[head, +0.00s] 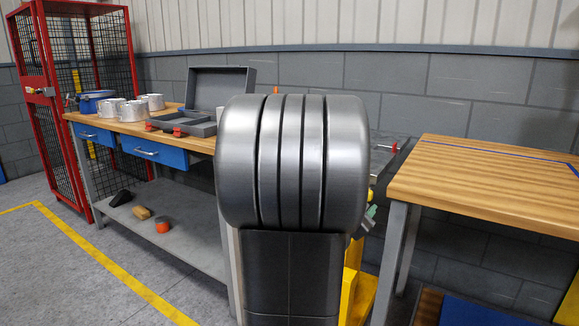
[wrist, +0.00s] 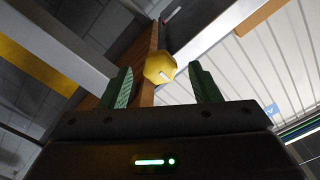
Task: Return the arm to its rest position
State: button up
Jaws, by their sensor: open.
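My gripper (wrist: 161,70) shows in the wrist view with its two green fingers apart and nothing clasped between them. A yellow rounded part (wrist: 159,69) appears beyond the gap between the fingers; I cannot tell what it is or how far away. In the head view my own large grey arm joint fills the middle and hides what is behind it. A small greenish piece shows at its right edge, too little to tell whether it is my gripper.
A wooden workbench (head: 180,138) on the left carries white mugs (head: 133,110), a blue pot (head: 95,103) and an open grey case (head: 218,90). A wooden table (head: 490,185) with blue tape stands on the right. A red mesh cage (head: 42,100) stands far left. Floor at lower left is clear.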

jog(key=x, duration=0.4)
jog(key=shift+b, duration=0.3)
jog(key=shift+s, duration=0.1)
